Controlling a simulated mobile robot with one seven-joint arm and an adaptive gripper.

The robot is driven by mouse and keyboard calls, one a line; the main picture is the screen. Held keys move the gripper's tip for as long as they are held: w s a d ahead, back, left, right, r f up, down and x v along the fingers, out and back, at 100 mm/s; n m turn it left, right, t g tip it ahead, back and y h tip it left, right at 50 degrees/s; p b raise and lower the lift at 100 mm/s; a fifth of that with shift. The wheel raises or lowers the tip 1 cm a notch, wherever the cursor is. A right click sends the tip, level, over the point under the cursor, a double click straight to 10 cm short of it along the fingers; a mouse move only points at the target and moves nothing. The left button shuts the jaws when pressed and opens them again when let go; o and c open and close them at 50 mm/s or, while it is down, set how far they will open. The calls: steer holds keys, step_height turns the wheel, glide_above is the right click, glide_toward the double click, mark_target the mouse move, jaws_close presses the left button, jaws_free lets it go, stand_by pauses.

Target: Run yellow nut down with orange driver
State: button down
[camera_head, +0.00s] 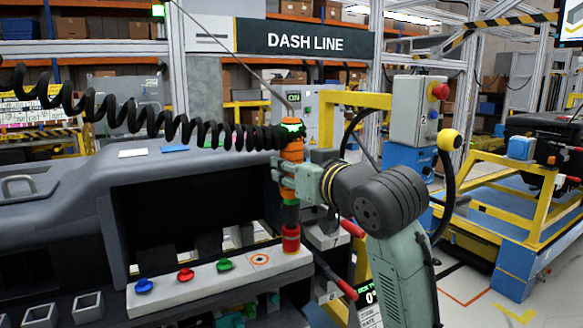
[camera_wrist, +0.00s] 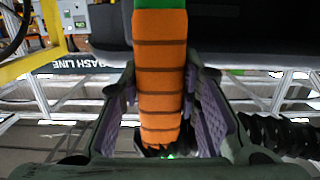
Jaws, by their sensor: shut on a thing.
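The orange driver (camera_head: 291,151) stands about upright with its green lit top at a coiled black cable. My gripper (camera_head: 283,178) is shut around the driver's orange body; in the wrist view the ridged orange driver (camera_wrist: 160,75) lies between both purple-lined fingers. The driver's red lower end (camera_head: 291,240) is at the right end of a pale strip (camera_head: 170,296), close to an orange ring mark (camera_head: 260,259). I cannot tell whether it touches anything. The strip carries a blue nut (camera_head: 144,285), a red nut (camera_head: 185,274) and a green nut (camera_head: 225,264). No yellow nut shows; the driver's end may hide it.
The grey dashboard module (camera_head: 70,200) fills the left. The coiled cable (camera_head: 130,115) stretches across it. A control box (camera_head: 418,110) with a red button stands behind my arm. Two red-handled items (camera_head: 352,229) are right of the driver. A yellow-framed cart (camera_head: 530,215) stands at right.

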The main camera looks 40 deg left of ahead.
mark_target(298, 138)
steer(key=shift+w, duration=0.1)
steer(key=shift+r+p, duration=1.8)
steer(key=shift+r, duration=1.2)
steer(key=shift+f, duration=0.1)
